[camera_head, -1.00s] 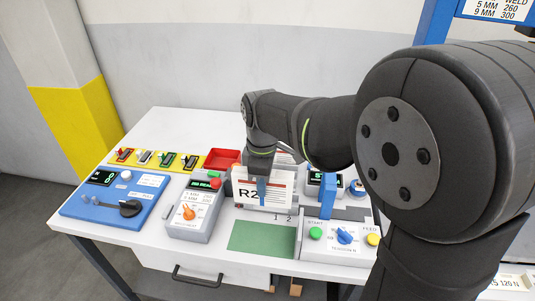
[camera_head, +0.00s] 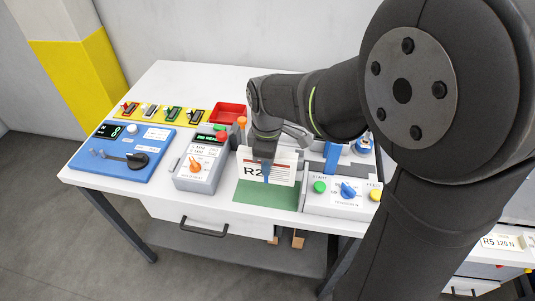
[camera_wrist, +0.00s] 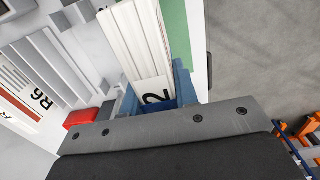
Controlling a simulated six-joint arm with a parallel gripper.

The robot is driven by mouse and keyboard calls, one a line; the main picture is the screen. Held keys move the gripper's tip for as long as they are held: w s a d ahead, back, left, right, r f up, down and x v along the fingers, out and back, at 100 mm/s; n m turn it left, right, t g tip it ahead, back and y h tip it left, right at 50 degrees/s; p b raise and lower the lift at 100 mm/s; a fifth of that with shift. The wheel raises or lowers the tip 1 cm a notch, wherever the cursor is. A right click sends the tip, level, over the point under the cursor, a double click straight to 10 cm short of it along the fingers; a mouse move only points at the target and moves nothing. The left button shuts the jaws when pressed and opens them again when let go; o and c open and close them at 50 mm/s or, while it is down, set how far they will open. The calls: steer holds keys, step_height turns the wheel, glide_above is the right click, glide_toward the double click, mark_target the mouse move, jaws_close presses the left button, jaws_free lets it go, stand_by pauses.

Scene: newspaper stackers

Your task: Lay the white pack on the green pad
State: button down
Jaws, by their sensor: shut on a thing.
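The white pack (camera_head: 283,168), marked R2 with red and dark print, stands upright in my gripper (camera_head: 266,172). The blue fingers are shut on it, one across its front face. In the wrist view the pack (camera_wrist: 135,35) shows edge-on as several white layers between the blue fingers (camera_wrist: 158,97). The green pad (camera_head: 265,195) lies flat on the table in front of and below the pack, which hides its back part. The pad also shows beside the pack in the wrist view (camera_wrist: 177,35). Whether the pack's lower edge touches the pad cannot be told.
A grey control box (camera_head: 203,165) stands left of the pad, and a white panel with buttons (camera_head: 340,200) stands right of it. A blue panel (camera_head: 123,152) and red tray (camera_head: 229,114) are farther off. In the wrist view an R6 pack (camera_wrist: 22,95) lies near grey ribs (camera_wrist: 48,65).

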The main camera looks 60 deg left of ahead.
steer(key=shift+f, duration=2.55)
steer(key=shift+f, duration=0.6)
steer(key=c, duration=1)
jaws_free()
steer(key=shift+c, duration=0.2)
step_height(320, 180, up, 18)
steer(key=shift+f, duration=0.25)
step_height(320, 180, down, 18)
steer(key=shift+r, duration=0.45)
